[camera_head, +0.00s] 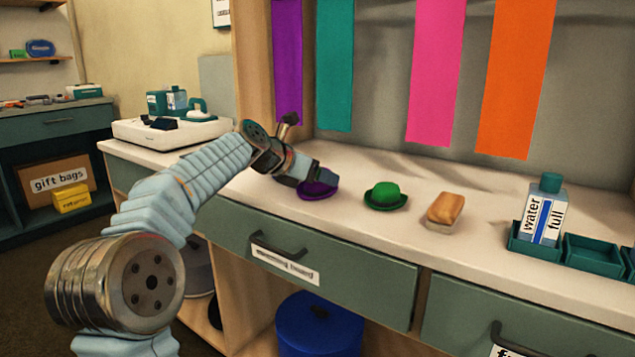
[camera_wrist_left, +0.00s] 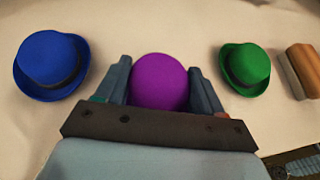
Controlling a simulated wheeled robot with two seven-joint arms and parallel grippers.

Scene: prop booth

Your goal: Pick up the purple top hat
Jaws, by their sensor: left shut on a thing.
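The purple top hat (camera_head: 318,190) is on or just over the white counter, partly hidden by my left gripper in the head view. In the left wrist view its round purple crown (camera_wrist_left: 159,82) sits between the two fingers. My left gripper (camera_head: 315,180) is shut on the hat; it also shows in the left wrist view (camera_wrist_left: 160,88), one finger on each side of the crown. Whether the hat's brim touches the counter is hard to tell. My right gripper is not in view.
A green hat (camera_head: 384,196) stands right of the purple one, and a blue hat (camera_wrist_left: 51,65) left of it. A brush (camera_head: 444,211), a water bottle (camera_head: 541,210) and green trays (camera_head: 590,255) are farther right. Coloured cloths (camera_head: 435,70) hang behind.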

